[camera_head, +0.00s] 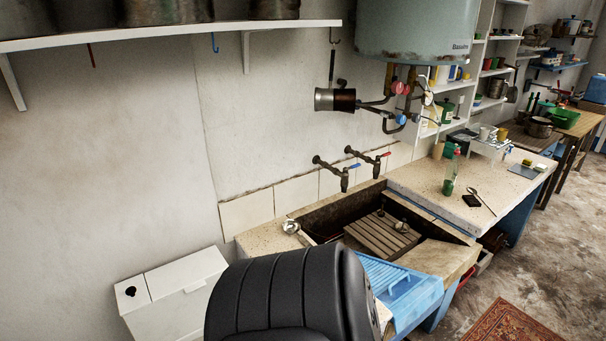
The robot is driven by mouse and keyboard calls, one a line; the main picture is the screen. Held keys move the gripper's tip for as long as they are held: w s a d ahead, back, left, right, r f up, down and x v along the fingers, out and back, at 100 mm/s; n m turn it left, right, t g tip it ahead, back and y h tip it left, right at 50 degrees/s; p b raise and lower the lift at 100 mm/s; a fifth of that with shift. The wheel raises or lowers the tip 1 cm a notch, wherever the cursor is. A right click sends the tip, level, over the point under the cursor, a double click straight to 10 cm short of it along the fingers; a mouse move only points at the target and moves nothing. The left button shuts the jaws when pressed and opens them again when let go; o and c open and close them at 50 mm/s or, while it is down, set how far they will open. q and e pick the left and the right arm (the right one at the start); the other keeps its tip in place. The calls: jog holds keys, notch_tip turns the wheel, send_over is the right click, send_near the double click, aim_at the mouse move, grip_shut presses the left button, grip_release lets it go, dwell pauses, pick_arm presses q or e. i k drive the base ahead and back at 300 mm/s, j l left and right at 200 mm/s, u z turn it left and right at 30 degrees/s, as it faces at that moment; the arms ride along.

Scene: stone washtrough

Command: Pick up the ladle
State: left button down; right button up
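A ladle with a shiny, round metal bowl (290,226) appears to rest on the left rim of the stone washtrough (262,239). What looks like its handle runs down to the right toward the basin. Its far end is hard to make out. Neither of my grippers is in view. The front left of the trough is hidden behind a large dark, ribbed shape close to the camera.
A wooden slatted board (380,236) lies in the basin. A blue ridged drainer (402,287) sits at the front edge. Two taps (335,174) reach out above the trough. A green bottle (450,172) stands on the right counter. A white bin (177,296) stands left.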

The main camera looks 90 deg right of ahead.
aim_at(290, 226)
jog(key=z, duration=0.5)
jog(key=k+j+z, duration=0.1)
jog(key=z, duration=0.9)
jog(key=k+z, duration=0.1)
jog(key=z, duration=0.4)
